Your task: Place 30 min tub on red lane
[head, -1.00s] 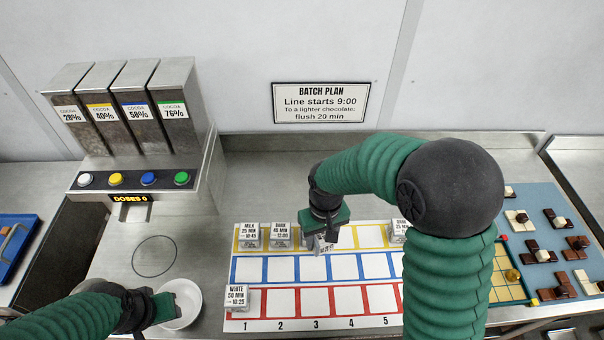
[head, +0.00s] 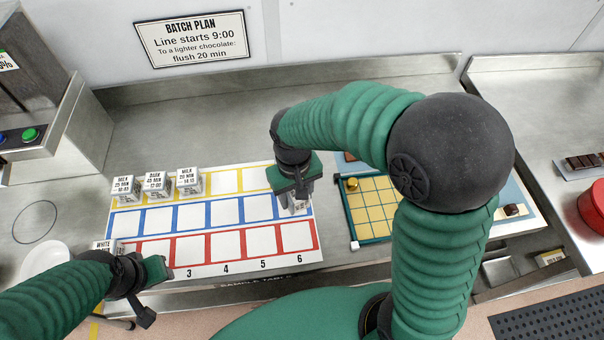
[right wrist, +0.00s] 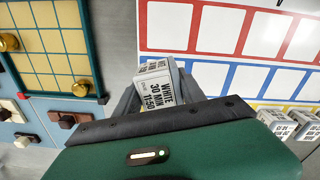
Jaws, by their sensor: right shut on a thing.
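My right gripper (head: 295,196) is shut on a small grey-white tub (head: 300,207) at the right end of the lane board. In the right wrist view the tub (right wrist: 162,84) reads WHITE 30 MIN 11:50. In the head view it is over the column 6 end, near the yellow and blue lanes; whether it touches the board is unclear. The red lane (head: 226,244) is the nearest row, with bare cells from column 3 to 6. A WHITE tub (head: 103,246) stands at its left end, partly hidden by my left arm. My left gripper (head: 150,278) is in front of the board; its jaws are unclear.
Three tubs (head: 188,182) stand in yellow columns 1 to 3. The blue lane (head: 193,216) looks bare where visible. A yellow grid tray (head: 375,205) lies close to the board's right. A white bowl (head: 45,257) is at left. The BATCH PLAN sign (head: 192,39) hangs behind.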

